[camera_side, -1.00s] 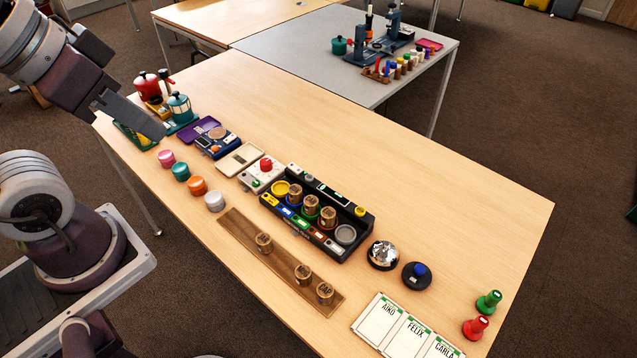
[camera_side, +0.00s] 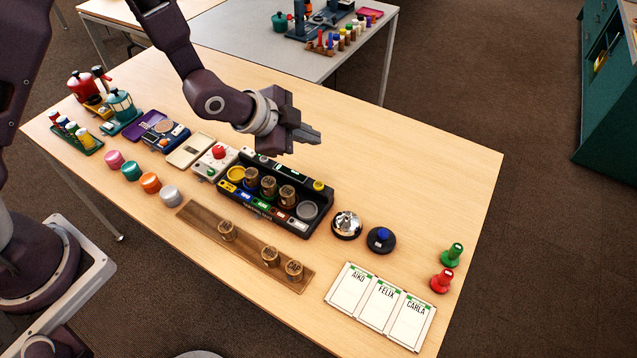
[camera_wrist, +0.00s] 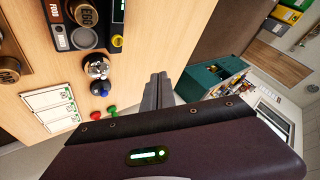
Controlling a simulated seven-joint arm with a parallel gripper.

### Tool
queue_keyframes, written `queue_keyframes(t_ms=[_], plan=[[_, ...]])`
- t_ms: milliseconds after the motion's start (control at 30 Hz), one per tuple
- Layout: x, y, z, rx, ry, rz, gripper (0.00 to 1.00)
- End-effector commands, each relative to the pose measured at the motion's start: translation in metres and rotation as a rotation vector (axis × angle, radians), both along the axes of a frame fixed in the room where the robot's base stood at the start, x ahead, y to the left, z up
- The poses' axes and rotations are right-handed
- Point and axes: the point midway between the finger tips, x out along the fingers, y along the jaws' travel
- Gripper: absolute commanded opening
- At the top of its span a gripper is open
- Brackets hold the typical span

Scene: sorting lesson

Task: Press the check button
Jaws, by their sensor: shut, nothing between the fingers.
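The black sorting tray (camera_side: 262,217) lies mid-table, with three wooden discs (camera_side: 287,195) standing in its wells. A yellow round button (camera_side: 319,186) sits at its back right corner and also shows in the wrist view (camera_wrist: 117,41). A blue-topped black button (camera_side: 381,239) stands right of the tray, beside a silver bell (camera_side: 346,225). I cannot read which button is marked check. My gripper (camera_side: 316,137) is shut and empty, above and behind the tray, apart from every button. Its fingers show in the wrist view (camera_wrist: 158,90).
A brown wooden strip (camera_side: 195,213) with three wooden discs lies in front of the tray. Name cards (camera_side: 379,308) and red (camera_side: 441,281) and green (camera_side: 452,255) stamps are at right. A white box with a red button (camera_side: 217,153) is left. The table's back right is clear.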

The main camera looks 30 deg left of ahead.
Motion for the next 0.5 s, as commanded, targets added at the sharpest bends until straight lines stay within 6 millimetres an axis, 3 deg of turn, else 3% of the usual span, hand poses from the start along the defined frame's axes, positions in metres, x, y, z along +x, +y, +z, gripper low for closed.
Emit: queue_keyframes(t_ms=[133, 500], plan=[[0.001, -0.01, -0.019, 0.002, -0.018, -0.046, 0.0], [0.001, -0.01, -0.022, 0.003, -0.021, -0.05, 0.0]])
